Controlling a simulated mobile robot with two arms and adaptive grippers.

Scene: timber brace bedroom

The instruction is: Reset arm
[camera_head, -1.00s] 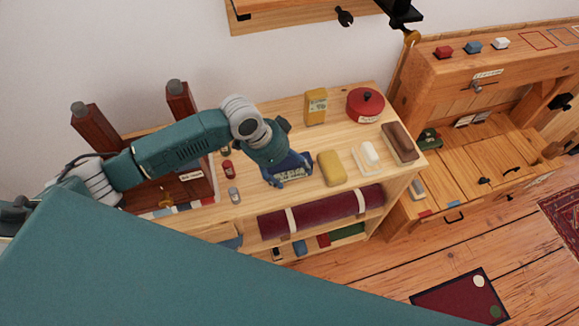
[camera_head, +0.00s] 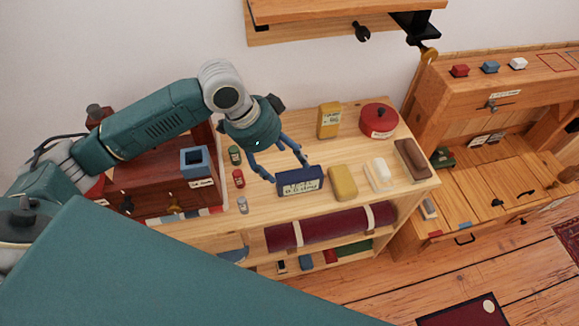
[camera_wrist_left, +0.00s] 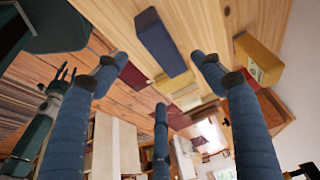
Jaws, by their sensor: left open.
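My left gripper (camera_head: 278,168) is open and empty above the wooden shelf unit. Its blue fingers are spread just behind and left of a dark blue labelled box (camera_head: 300,189), which stands on the shelf top. In the left wrist view, the spread fingers (camera_wrist_left: 160,85) have nothing between them, and the blue box (camera_wrist_left: 163,45) lies beyond them. At the left of that view, a teal arm with dark finger-like tips (camera_wrist_left: 60,82) appears to be my right gripper; its opening is unclear. It does not show in the head view.
The shelf top (camera_head: 258,213) also holds a yellow block (camera_head: 342,183), a yellow carton (camera_head: 328,120), a red lidded pot (camera_head: 379,120), a brown block (camera_head: 411,159) and small jars (camera_head: 238,178). A dark wooden cabinet (camera_head: 150,190) stands left. A wall shelf (camera_head: 340,12) hangs above.

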